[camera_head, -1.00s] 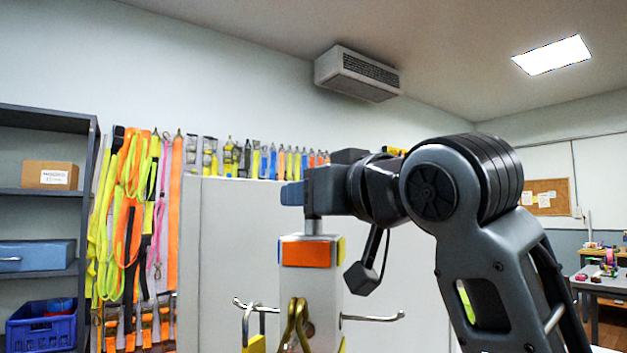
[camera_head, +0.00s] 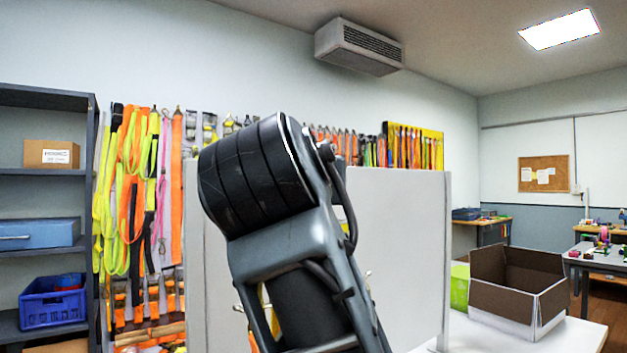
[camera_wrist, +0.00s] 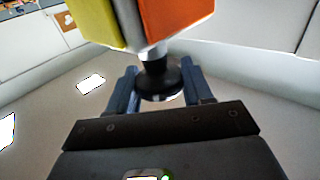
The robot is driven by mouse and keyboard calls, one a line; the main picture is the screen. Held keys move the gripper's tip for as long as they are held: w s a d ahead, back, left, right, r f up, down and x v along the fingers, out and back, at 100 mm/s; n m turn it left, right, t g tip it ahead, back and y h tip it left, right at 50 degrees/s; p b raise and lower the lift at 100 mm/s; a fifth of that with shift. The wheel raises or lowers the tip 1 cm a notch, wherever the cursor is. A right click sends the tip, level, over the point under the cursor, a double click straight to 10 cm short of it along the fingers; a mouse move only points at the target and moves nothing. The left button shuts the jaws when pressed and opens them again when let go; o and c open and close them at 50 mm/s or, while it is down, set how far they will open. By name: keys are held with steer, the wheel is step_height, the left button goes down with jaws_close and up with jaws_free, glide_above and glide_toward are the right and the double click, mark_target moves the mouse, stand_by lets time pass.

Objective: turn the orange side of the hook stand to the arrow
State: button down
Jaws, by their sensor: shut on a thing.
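The hook stand shows at the top of the wrist view as a block with a yellow side (camera_wrist: 95,20) and an orange side (camera_wrist: 178,14). A short stem and a dark round knob (camera_wrist: 160,80) join its end. My gripper (camera_wrist: 158,70) is shut on this knob, one blue finger on each side. In the head view my arm hides nearly all of the stand and my gripper. Only small bits, such as a metal hook tip (camera_head: 239,308), show beside the arm. The orange side is not visible there. I see no arrow in either view.
A pale upright panel (camera_head: 400,250) stands behind my arm. An open brown box (camera_head: 515,290) and a green bin (camera_head: 460,287) are on the white table at right. A dark shelf (camera_head: 45,172) with a blue crate (camera_head: 52,302) is at left, beside hanging straps (camera_head: 130,190).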

steer(key=shift+r, duration=0.4)
steer(key=c, duration=0.9)
jaws_free()
steer(key=o, duration=0.4)
steer(key=shift+f, duration=0.25)
steer(key=s, duration=0.2)
steer(key=s+a+b, duration=0.1)
steer(key=s, duration=0.4)
steer(key=shift+s+a+b, duration=0.2)
steer(key=shift+s+b, duration=0.15)
